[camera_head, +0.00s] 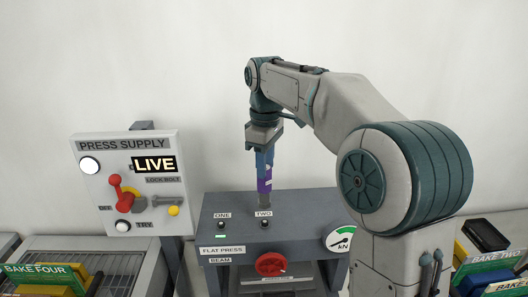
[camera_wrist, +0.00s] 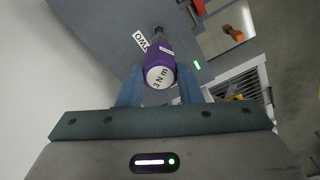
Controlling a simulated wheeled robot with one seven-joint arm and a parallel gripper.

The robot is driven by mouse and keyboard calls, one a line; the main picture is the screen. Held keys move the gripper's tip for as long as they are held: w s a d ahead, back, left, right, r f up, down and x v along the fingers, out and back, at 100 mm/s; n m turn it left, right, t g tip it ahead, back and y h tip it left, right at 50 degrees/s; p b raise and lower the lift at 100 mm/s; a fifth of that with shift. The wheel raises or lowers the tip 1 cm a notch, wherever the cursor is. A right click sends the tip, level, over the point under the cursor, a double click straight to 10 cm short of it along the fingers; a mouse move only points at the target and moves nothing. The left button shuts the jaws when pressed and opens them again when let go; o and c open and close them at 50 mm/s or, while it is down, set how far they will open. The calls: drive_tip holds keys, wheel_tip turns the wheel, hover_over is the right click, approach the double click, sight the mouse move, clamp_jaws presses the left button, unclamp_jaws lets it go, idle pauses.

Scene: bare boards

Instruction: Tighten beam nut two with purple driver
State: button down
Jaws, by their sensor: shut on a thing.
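The purple driver (camera_head: 264,182) stands upright in my gripper (camera_head: 264,165) over the top of the grey flat press. In the wrist view the driver (camera_wrist: 160,76) shows its white end marked "3 N m". My gripper (camera_wrist: 160,92) has its two blue fingers shut on the driver's handle. The driver's grey lower end is at the spot behind the "TWO" label (camera_head: 264,213); whether it is seated on beam nut two cannot be told, as the nut is hidden. The "ONE" label (camera_head: 222,215) is to the left, with a dark knob and a lit green bar below it.
The press supply panel (camera_head: 128,215) at left reads "LIVE" and has a red-handled switch (camera_head: 122,192) and a lock bolt. The flat press (camera_head: 290,208) has a red knob (camera_head: 270,264) and a kN gauge (camera_head: 339,239). Labelled bake trays stand at both lower sides.

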drive_tip(key=shift+w, duration=0.2)
drive_tip(key=shift+s, duration=0.1)
drive_tip(key=shift+r, duration=0.1)
drive_tip(key=shift+f+b, duration=1.3)
drive_tip(key=shift+f, duration=1.05)
drive_tip(key=shift+r+p, duration=0.1)
drive_tip(key=shift+p, duration=0.3)
drive_tip(key=shift+d, duration=0.1)
